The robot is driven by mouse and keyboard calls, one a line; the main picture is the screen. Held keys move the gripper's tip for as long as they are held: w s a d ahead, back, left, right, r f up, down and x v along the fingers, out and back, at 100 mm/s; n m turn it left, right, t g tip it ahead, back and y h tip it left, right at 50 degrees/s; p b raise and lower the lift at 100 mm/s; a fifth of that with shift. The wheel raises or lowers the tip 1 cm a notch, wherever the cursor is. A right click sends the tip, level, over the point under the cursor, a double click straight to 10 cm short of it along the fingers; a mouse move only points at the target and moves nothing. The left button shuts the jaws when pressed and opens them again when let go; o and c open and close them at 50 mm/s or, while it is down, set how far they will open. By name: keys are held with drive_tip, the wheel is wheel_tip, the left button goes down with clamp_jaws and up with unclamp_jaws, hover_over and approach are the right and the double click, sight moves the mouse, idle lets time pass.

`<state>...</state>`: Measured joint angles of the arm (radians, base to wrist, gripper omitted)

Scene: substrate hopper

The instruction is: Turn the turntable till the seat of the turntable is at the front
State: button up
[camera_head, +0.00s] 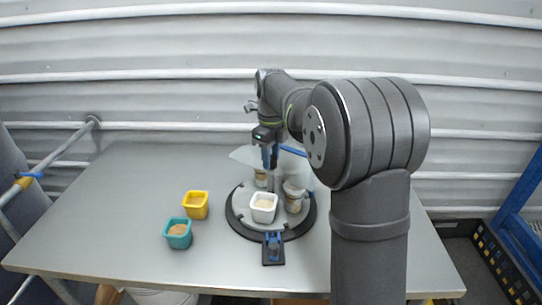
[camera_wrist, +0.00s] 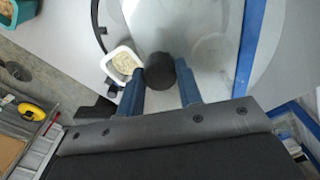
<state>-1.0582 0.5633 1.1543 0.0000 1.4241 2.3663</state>
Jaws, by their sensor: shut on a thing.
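The round grey turntable (camera_head: 238,212) with a dark rim stands on the table. A white square pot (camera_head: 263,216) with pale grainy filling sits at its front; a white pot also shows in the wrist view (camera_wrist: 111,58). A beige cup-like part (camera_head: 295,199) stands on the right of the disc, another (camera_head: 261,179) behind. My gripper (camera_head: 269,158) is over the back of the turntable, pointing down. In the wrist view its blue fingers (camera_wrist: 161,72) are shut on a dark round knob (camera_wrist: 160,66). I cannot tell which recess is the seat.
A yellow pot (camera_head: 196,213) and a teal pot (camera_head: 178,242) stand left of the turntable. A small blue and black fixture (camera_head: 273,249) sits at its front edge. A clear, blue-edged panel (camera_head: 246,155) is close to my gripper. The table's left side is clear.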

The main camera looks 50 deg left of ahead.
drive_tip(key=n, duration=0.5)
drive_tip(key=shift+n, duration=2.8)
drive_tip(key=o, duration=0.7)
drive_tip(key=shift+r, duration=3.5)
drive_tip(key=shift+f, duration=0.1)
